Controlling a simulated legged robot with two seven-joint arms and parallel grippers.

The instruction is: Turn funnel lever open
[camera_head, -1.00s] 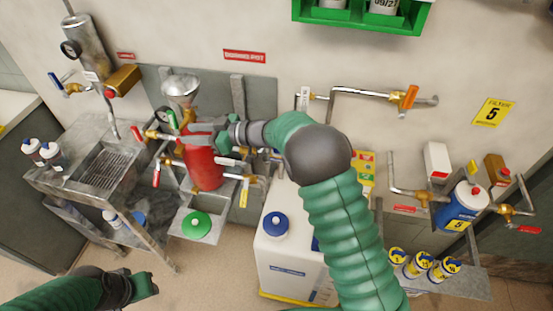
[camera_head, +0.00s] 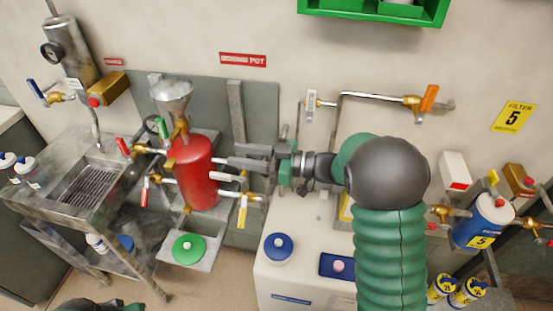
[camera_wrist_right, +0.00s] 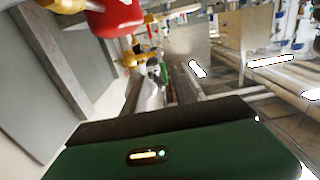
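The metal funnel (camera_head: 172,95) stands on top of the red pot (camera_head: 193,170), with a brass valve between them. A green lever (camera_head: 162,127) sits just left of the valve below the funnel, tilted and nearly upright. My right gripper (camera_head: 222,155) is to the right of the red pot, pointing left, with its two grey fingers apart and nothing seen between them. It is clear of the green lever. The red pot also shows in the right wrist view (camera_wrist_right: 112,18). Only the top of my left gripper (camera_head: 100,304) shows at the bottom edge; its fingers are unclear.
A red lever (camera_head: 124,147) and a white-handled pipe are close around the pot. A yellow lever (camera_head: 242,211) hangs at lower right of it. A metal sink (camera_head: 60,180) stands left. A white tank (camera_head: 310,230) with a blue cap stands below my right arm.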

